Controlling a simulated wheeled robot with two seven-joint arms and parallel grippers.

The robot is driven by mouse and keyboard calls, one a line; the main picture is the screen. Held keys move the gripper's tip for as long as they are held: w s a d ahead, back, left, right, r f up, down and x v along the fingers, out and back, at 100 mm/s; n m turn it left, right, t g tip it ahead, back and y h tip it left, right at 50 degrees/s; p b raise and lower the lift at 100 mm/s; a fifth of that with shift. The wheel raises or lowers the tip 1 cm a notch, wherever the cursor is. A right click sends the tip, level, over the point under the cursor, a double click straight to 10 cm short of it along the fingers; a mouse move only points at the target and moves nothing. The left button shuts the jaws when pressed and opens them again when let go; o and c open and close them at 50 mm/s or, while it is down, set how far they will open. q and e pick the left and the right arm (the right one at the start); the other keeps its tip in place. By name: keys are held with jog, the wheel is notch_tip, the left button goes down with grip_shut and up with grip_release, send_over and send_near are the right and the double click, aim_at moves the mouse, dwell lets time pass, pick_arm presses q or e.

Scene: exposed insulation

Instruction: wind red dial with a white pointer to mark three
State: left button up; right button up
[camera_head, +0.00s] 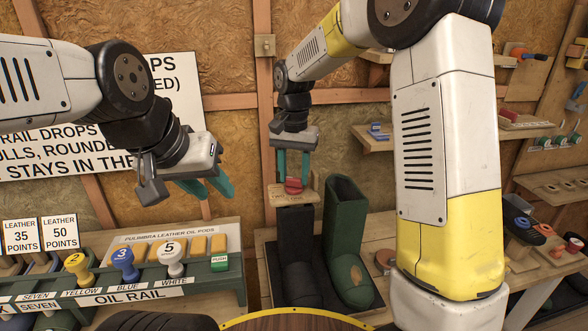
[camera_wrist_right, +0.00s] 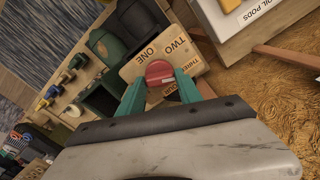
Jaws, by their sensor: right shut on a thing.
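The red dial (camera_head: 293,185) sits on a pale wooden block (camera_head: 274,194) behind the dark boots. In the right wrist view the dial (camera_wrist_right: 159,70) is on the block's face (camera_wrist_right: 133,68), which carries the words ONE, TWO and THREE. My right gripper (camera_head: 293,178) points down over the dial, its teal fingers on either side of it. In the wrist view the fingers (camera_wrist_right: 160,88) close on the dial. My left gripper (camera_head: 212,190) hangs empty, fingers apart, above the oil rail.
The green oil rail (camera_head: 135,290) with yellow, blue and white knobs stands at the lower left. A green boot (camera_head: 343,225) and a black boot (camera_head: 296,250) stand on a dark tray just in front of the dial block. Shelves line the right wall.

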aim_at(294, 178)
jog(key=shift+m, duration=0.4)
jog(key=o, duration=1.4)
jog(key=shift+r, duration=0.1)
notch_tip(294, 178, up, 8)
jog(key=shift+f, duration=0.2)
